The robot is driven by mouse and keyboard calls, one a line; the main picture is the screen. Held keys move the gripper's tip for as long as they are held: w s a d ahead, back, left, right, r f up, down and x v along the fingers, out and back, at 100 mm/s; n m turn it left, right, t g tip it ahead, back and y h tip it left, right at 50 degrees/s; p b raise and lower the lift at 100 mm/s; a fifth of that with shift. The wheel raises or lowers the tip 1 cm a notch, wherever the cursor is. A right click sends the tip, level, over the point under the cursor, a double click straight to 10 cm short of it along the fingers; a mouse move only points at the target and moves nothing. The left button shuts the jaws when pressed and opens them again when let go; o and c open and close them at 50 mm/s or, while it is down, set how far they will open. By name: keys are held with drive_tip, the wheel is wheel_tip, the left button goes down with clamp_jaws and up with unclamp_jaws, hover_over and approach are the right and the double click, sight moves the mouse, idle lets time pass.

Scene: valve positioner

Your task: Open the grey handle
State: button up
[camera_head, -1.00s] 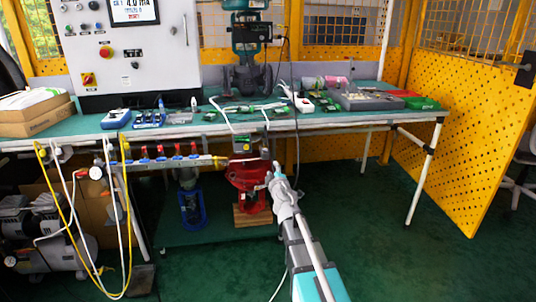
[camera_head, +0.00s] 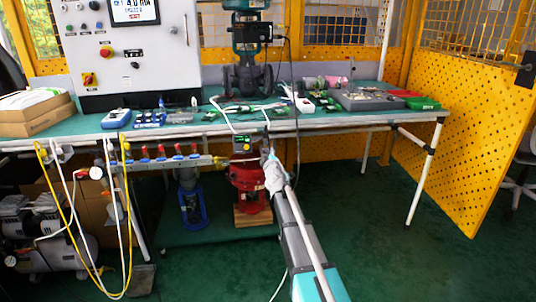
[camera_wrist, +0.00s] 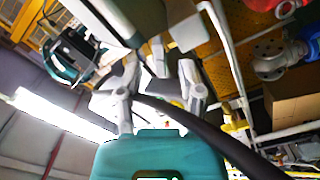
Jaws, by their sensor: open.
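My gripper (camera_head: 267,156) is at the front edge of the bench, just right of a small device with a green face (camera_head: 241,145) above the red valve body (camera_head: 248,175). In the wrist view my gripper (camera_wrist: 156,88) shows two grey fingers spread apart, with nothing clearly held between them. A pale bar-like part lies beyond the fingertips, and I cannot tell whether they touch it. I cannot make out the grey handle for certain in either view; my gripper may hide it.
A manifold with several red handles (camera_head: 178,150) runs under the bench edge to the left. White tubes and a dark cable (camera_head: 297,100) hang near my gripper. The green bench (camera_head: 400,116) carries boards and trays. The floor at the right (camera_head: 370,230) is clear.

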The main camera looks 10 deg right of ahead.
drive_tip(key=shift+w, duration=0.85)
drive_tip(key=shift+c, duration=0.2)
clamp_jaws()
